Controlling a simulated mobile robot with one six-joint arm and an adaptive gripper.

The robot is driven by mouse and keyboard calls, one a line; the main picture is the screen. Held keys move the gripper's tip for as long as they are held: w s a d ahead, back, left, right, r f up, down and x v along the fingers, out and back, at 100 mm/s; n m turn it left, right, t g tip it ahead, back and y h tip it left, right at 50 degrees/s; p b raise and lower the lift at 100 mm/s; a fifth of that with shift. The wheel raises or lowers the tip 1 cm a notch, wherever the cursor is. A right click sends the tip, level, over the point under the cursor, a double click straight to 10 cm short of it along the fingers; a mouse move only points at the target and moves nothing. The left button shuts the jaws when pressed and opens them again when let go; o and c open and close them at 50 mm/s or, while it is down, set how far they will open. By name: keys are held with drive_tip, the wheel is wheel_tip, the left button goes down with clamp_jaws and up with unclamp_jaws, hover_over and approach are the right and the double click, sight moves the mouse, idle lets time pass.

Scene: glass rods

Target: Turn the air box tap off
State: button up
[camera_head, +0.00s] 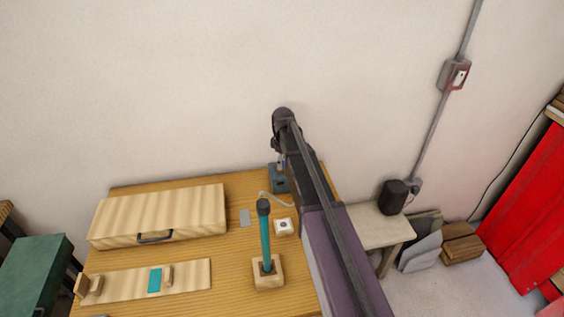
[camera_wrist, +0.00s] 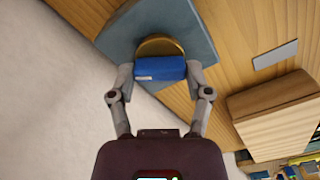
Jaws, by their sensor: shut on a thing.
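The air box (camera_head: 279,182) is a small grey-blue box at the back right of the wooden table, partly hidden by my arm. In the wrist view the air box (camera_wrist: 190,28) fills the top, with a round brass disc (camera_wrist: 160,45) on it. The tap's blue handle (camera_wrist: 160,69) sits across the front of the disc. My gripper (camera_wrist: 160,76) has one finger on each side of the blue handle and is shut on it. In the head view the fingertips are small and mostly hidden by the arm.
The table (camera_head: 225,265) holds a long wooden case (camera_head: 160,215), a teal rod in a wooden base (camera_head: 268,272), a small white-topped block (camera_head: 284,227) and a grey plate (camera_head: 245,217). The wall is close behind the air box. A low stool (camera_head: 375,228) stands to the right.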

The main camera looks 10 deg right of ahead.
drive_tip(key=m, duration=0.5)
drive_tip(key=shift+s+m, duration=0.1)
drive_tip(key=shift+m, duration=0.2)
drive_tip(key=m, duration=0.5)
drive_tip(key=shift+m, duration=0.4)
drive_tip(key=o, duration=1.1)
drive_tip(key=shift+o, duration=0.2)
drive_tip(key=s, duration=2.6)
